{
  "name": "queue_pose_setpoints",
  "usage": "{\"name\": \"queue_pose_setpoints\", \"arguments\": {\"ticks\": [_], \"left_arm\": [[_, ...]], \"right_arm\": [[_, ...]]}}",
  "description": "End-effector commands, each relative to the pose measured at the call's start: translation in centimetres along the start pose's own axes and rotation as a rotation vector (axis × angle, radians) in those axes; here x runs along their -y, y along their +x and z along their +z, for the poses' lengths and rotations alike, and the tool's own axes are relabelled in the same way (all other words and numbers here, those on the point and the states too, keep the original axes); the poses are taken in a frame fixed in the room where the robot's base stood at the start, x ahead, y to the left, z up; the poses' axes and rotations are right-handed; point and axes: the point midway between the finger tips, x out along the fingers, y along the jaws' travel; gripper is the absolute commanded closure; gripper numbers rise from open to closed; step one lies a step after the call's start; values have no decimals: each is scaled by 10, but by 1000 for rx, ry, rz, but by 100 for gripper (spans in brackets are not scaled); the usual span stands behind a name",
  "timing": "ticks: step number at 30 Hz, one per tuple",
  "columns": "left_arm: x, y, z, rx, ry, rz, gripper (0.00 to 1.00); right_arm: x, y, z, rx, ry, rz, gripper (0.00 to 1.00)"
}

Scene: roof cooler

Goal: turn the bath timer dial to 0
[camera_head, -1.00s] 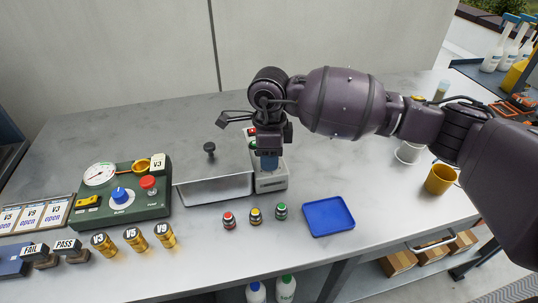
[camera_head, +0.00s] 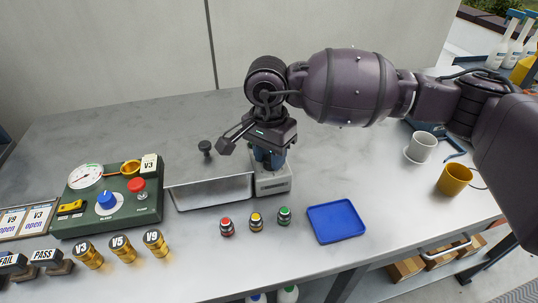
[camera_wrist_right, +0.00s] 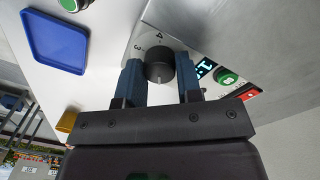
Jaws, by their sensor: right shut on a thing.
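The bath timer dial (camera_wrist_right: 158,68) is a dark round knob on a pale panel in the right wrist view. The digits 3 and 4 are printed beside it. My right gripper (camera_wrist_right: 160,80) has its two blue fingers on either side of the knob and is shut on it. In the head view my right gripper (camera_head: 268,158) points down onto the grey timer box (camera_head: 273,184) and hides the dial. A small lit display (camera_wrist_right: 205,68) is beside the dial; its reading is not clear. My left gripper is not in view.
A steel bath (camera_head: 212,192) adjoins the timer box on the left. A green control box (camera_head: 110,205) stands farther left. Small capped bottles (camera_head: 256,221) and a blue tray (camera_head: 336,221) lie in front. Green (camera_wrist_right: 227,76) and red (camera_wrist_right: 249,94) buttons are near the dial.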

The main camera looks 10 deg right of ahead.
Motion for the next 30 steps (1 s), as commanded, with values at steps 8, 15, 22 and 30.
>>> {"name": "queue_pose_setpoints", "arguments": {"ticks": [8, 15, 22, 30], "left_arm": [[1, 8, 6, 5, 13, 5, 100], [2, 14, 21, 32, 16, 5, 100], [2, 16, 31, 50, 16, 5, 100], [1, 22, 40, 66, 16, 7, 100]], "right_arm": [[0, 4, 0, -8, -265, 2, 91], [0, 4, 0, -17, -491, 2, 91], [0, 4, 0, -26, -700, 2, 91], [0, 3, 0, -35, -892, 1, 91]]}}
